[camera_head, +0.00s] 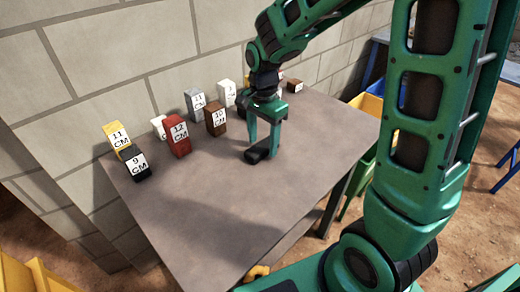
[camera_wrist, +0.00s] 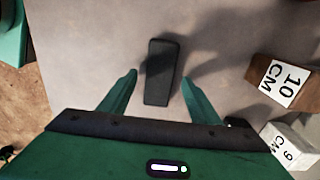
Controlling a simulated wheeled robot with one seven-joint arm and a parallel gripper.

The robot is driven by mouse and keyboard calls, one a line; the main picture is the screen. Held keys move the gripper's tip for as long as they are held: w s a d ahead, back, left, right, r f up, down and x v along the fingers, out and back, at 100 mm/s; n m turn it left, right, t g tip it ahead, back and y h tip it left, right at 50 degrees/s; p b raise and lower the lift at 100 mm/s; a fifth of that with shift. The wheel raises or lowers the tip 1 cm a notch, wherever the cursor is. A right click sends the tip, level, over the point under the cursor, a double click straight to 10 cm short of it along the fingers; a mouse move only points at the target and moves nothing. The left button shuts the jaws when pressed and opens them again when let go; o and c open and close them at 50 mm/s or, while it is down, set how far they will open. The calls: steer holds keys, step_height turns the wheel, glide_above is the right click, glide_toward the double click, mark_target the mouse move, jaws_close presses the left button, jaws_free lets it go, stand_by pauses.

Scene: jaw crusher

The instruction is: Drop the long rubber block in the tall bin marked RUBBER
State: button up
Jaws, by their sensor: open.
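The long rubber block is a dark, nearly black bar lying flat on the grey table. It shows in the wrist view (camera_wrist: 160,72) and, partly hidden by my gripper, in the head view (camera_head: 254,156). My gripper (camera_head: 263,142) points down over it with green fingers apart. In the wrist view my gripper (camera_wrist: 162,92) has one finger on each side of the block, with gaps, the right gap narrower. Nothing is held. No bin marked RUBBER can be made out; the markings on the bins in view are not readable.
The grey table (camera_head: 215,215) bears several labelled blocks along the wall: a red 12 CM block (camera_head: 178,137), a brown 10 CM block (camera_head: 215,118), a black 9 CM block (camera_head: 134,163). The table's front is clear.

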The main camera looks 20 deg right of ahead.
mark_target(261, 146)
steer(key=shift+f, duration=0.45)
steer(key=c, duration=1.4)
steer(key=shift+o, duration=0.2)
steer(key=shift+r, duration=0.15)
steer(key=shift+r, duration=0.25)
steer(key=r, duration=0.4)
steer(key=shift+s+a, duration=0.15)
steer(key=shift+a, duration=0.1)
steer(key=s+a+r, duration=0.6)
steer(key=a, duration=0.2)
steer(key=shift+s+a+r, duration=0.15)
steer(key=shift+s+a, duration=0.2)
steer(key=shift+s, duration=0.05)
